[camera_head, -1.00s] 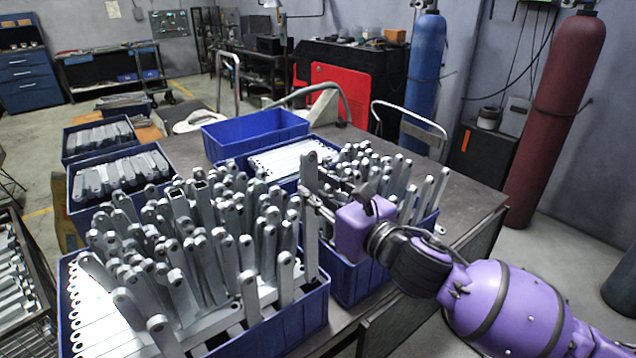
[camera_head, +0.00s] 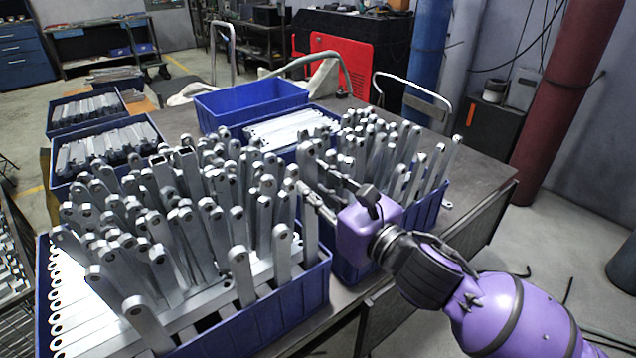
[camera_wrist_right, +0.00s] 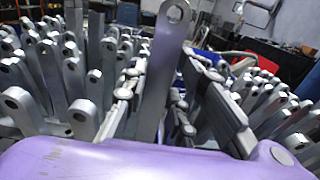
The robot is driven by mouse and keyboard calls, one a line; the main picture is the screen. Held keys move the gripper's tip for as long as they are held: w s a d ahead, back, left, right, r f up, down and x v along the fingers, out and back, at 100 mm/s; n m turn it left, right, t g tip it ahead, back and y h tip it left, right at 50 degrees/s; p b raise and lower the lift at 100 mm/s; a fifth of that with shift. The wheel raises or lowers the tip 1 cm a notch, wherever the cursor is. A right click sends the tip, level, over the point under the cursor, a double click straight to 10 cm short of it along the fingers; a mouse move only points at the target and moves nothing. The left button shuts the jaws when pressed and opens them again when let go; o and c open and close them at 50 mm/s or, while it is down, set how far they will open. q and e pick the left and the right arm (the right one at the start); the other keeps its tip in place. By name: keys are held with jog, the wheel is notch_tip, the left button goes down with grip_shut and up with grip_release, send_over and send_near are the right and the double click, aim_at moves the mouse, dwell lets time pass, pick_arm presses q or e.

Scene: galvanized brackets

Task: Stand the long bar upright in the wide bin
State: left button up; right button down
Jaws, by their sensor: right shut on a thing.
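The wide bin (camera_head: 262,325) is a blue crate at the front left of the table, crowded with upright galvanized bars and some lying flat. My right gripper (camera_head: 315,190) is at its right rim, shut on the long bar (camera_head: 308,225). The bar is a flat grey strip with a rounded, holed end, standing near upright at the bin's right side. In the right wrist view the long bar (camera_wrist_right: 158,85) rises between the fingers; its lower end is hidden there. I cannot tell if it touches the bin floor. My left gripper is out of view.
A second blue bin (camera_head: 428,208) of upright bars stands close on the right, behind my right gripper. An empty blue bin (camera_head: 250,103) and a bin of flat white bars (camera_head: 290,130) are farther back. Two more bar bins (camera_head: 105,150) stand at left. Bare tabletop (camera_head: 480,175) shows at right.

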aim_at(313, 215)
jog(key=shift+f, duration=0.45)
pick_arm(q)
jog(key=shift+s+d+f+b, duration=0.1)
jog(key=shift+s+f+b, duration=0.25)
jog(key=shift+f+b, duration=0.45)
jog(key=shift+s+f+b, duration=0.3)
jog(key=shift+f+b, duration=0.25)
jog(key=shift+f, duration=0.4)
pick_arm(e)
jog(key=shift+f, duration=3.25)
jog(key=c, duration=1.4)
grip_release()
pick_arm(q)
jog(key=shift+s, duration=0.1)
pick_arm(e)
jog(key=shift+o, duration=0.2)
jog(key=shift+f, duration=0.15)
jog(key=shift+d, duration=0.1)
